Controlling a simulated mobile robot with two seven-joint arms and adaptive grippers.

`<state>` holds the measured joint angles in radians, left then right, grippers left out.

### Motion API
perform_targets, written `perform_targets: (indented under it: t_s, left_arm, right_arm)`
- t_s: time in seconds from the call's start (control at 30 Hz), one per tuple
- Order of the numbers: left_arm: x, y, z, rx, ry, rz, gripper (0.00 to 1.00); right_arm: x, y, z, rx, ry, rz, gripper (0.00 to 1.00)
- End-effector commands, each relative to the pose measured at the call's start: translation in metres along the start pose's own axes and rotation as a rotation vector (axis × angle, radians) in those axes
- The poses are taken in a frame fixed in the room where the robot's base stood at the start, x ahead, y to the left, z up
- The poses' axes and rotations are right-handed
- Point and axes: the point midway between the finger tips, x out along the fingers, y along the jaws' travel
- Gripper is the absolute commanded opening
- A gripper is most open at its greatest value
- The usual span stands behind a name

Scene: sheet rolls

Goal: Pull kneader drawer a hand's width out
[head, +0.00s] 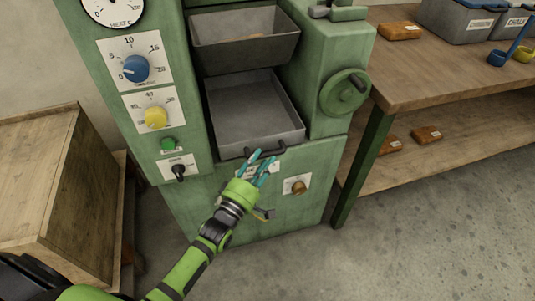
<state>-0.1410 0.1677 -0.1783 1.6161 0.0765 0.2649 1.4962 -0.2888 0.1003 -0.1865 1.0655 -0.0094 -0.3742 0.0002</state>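The green machine (215,190) holds an open grey metal drawer (250,105), which looks empty. A dark bar handle (281,147) runs along the drawer's front edge. My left gripper (264,156) is at this handle, its two teal fingers apart and pointing up towards it. The fingers overlap the handle in the picture; I cannot tell whether they touch it. A label below the handle is partly hidden behind the gripper. My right gripper is out of view.
A second grey bin (245,45) sits above the drawer. Knobs fill the left panel; a green handwheel (345,92) is on the right. A wooden crate (55,190) stands left. A wooden table (440,75) stands right. Floor (430,230) at lower right is clear.

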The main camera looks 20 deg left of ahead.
Motion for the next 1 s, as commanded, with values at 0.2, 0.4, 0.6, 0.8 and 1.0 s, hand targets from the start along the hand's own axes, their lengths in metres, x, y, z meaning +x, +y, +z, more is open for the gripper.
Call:
perform_targets:
  t_s: [0.2,0.4,0.6,0.8,1.0]
  left_arm:
    - [0.027,0.000,0.000,0.000,0.000,0.000,0.35]
    - [0.033,-0.001,0.001,0.002,-0.001,-0.003,0.35]
    - [0.033,-0.001,0.000,0.002,-0.001,-0.003,0.19]
    - [0.033,-0.001,0.000,0.003,-0.001,-0.003,0.00]
    - [0.020,0.004,0.013,-0.001,-0.003,-0.007,0.00]
  right_arm:
    - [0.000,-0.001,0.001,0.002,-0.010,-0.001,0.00]
    - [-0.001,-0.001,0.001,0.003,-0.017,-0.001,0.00]
    - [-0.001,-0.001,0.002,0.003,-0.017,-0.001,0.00]
    - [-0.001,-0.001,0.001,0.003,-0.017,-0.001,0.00]
    - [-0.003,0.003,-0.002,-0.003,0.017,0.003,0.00]
